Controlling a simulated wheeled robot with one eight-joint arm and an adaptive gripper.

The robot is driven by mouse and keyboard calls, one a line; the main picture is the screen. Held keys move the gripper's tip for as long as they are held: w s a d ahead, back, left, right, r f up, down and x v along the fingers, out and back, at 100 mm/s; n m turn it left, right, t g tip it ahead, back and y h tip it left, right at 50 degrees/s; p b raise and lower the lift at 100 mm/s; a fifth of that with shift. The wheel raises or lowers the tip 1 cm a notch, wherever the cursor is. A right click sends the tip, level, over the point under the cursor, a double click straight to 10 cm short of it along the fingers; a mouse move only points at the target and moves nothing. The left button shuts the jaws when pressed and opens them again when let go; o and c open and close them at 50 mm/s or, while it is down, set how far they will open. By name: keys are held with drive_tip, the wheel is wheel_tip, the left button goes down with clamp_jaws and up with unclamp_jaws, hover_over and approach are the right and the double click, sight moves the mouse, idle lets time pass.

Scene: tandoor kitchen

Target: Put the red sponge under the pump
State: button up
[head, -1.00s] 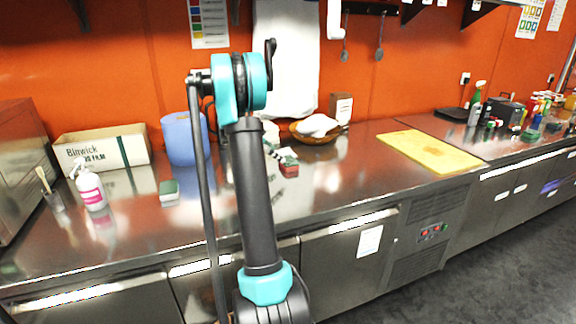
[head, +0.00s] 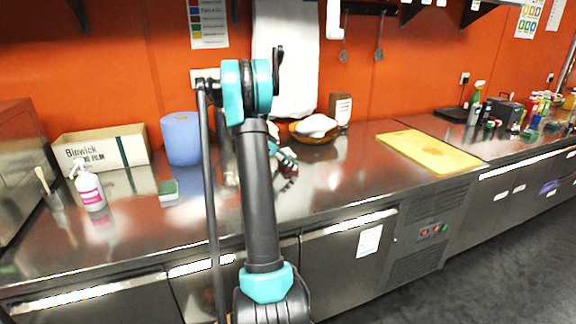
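The pump bottle (head: 90,189), white with a pink label and a pump head, stands upright on the left of the steel counter. My gripper (head: 287,161) shows only in part behind my arm, low over the middle of the counter. The red sponge was in plain sight at this spot a second ago. Now my gripper's dark fingers cover most of that spot, with small reddish bits between them. I cannot tell whether the fingers are open or shut on it.
A green-topped sponge (head: 169,189) lies right of the pump bottle. Behind are a cardboard film box (head: 103,150) and a blue roll (head: 182,138). A bowl (head: 299,133) and a yellow board (head: 430,151) are to the right. The counter front between them is clear.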

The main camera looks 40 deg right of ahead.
drive_tip(key=c, duration=0.3)
drive_tip(key=shift+r, duration=0.1)
drive_tip(key=shift+c, duration=0.3)
